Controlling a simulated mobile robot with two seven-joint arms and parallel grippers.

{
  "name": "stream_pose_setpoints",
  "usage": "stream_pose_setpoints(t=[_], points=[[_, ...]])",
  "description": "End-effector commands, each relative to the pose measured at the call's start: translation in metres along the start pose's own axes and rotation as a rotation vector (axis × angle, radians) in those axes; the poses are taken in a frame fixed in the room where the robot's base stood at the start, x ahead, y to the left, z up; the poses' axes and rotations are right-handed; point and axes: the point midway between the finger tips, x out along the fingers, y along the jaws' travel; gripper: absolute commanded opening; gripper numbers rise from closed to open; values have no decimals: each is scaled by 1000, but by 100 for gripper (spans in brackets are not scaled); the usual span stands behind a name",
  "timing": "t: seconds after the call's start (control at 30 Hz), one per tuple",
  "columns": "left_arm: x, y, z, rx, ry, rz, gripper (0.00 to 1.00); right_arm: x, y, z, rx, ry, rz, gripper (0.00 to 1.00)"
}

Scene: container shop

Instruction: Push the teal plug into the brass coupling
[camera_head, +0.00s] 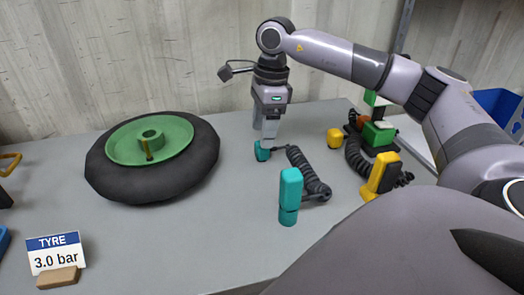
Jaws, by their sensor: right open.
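The teal plug (262,151) is a small teal block lying on the grey table, at the end of a dark coiled hose (305,168). The hose runs to an upright teal hand piece (289,196). My right gripper (267,130) points down right at the teal plug, its fingers just above or behind it; it is open and I cannot tell whether the plug is between the fingers. I cannot make out the brass coupling for certain; the small green unit (378,134) at the back right is partly hidden. My left gripper is not in view.
A black tyre (150,188) with a green rim lies at left. A yellow plug (334,138) and yellow hand piece (381,173) with another coiled hose lie at right. A "TYRE 3.0 bar" sign (57,254) stands at front left. The front middle of the table is clear.

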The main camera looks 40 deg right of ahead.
Motion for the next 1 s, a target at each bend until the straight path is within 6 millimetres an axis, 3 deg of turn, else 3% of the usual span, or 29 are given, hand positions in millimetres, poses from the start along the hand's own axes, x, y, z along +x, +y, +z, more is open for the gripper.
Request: stream_pose_setpoints(t=[0.4, 0.8, 0.87, 0.97, 1.0], points=[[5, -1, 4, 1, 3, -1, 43, 49, 4, -2, 1, 1, 0, 66], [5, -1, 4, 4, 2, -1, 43, 52, 4, -2, 1, 0, 0, 66], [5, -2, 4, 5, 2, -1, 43, 52, 4, -2, 1, 0, 0, 50], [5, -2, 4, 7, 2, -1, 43, 52, 4, -2, 1, 0, 0, 17], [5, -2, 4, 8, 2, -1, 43, 52, 4, -2, 1, 0, 0, 14]])
